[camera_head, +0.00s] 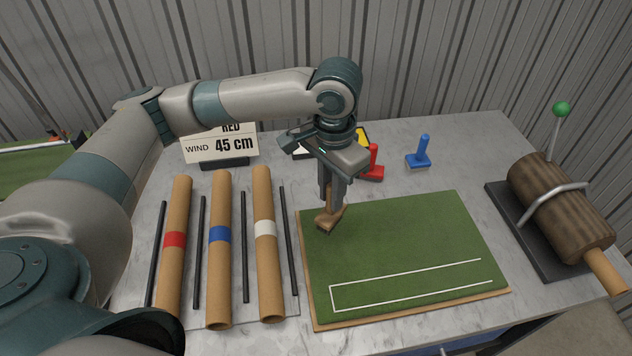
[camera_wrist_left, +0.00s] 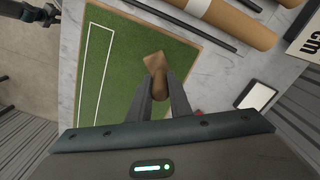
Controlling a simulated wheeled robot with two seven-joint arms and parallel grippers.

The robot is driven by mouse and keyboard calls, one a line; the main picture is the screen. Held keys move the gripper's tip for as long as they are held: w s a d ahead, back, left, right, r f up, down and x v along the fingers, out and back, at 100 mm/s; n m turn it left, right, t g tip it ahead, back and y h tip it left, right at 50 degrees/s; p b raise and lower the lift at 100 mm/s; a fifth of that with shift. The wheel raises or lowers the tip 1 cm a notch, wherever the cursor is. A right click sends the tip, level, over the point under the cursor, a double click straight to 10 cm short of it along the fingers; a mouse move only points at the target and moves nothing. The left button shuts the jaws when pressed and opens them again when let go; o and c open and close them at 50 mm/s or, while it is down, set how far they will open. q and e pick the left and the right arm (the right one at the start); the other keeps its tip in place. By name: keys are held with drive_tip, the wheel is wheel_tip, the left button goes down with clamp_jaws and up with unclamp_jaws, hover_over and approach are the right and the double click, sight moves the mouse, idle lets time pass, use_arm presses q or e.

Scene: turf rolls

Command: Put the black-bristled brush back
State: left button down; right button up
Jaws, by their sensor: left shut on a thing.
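My left gripper (camera_head: 333,190) reaches in over the back left part of the green turf mat (camera_head: 420,235). It is shut on the wooden handle of a brush (camera_head: 329,219), which hangs head down. A thin dark edge of bristles shows under the head. Whether the bristles touch the turf or hang just above it, I cannot tell. In the left wrist view the brush (camera_wrist_left: 154,61) sits between the fingertips (camera_wrist_left: 161,86), with its tan head over the turf near the mat's edge.
A red-handled tool (camera_head: 373,160) and a blue one (camera_head: 420,153) stand behind the mat. Cardboard tubes (camera_head: 220,275) and black rods lie left. A sign (camera_head: 222,147) stands behind them. A brown roller (camera_head: 560,205) with a green-knobbed lever is right.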

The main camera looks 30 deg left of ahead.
use_arm(q)
drive_tip(key=w+r+m, duration=0.1)
drive_tip(key=w+m, duration=0.8)
drive_tip(key=m, duration=0.4)
drive_tip(key=w+r+m, duration=0.2)
drive_tip(key=w+m, duration=0.7)
drive_tip(key=m, duration=0.5)
drive_tip(key=shift+r+p, duration=0.25)
drive_tip(key=shift+p, duration=0.2)
drive_tip(key=shift+s+a, duration=0.1)
drive_tip(key=shift+a, duration=0.05)
drive_tip(key=s+a+f+p, duration=0.2)
drive_tip(key=a+f+p, duration=0.2)
drive_tip(key=a+f, duration=0.3)
drive_tip(key=a, duration=0.4)
drive_tip(key=shift+s+p, duration=0.2)
drive_tip(key=shift+p, duration=0.1)
drive_tip(key=shift+f, duration=0.1)
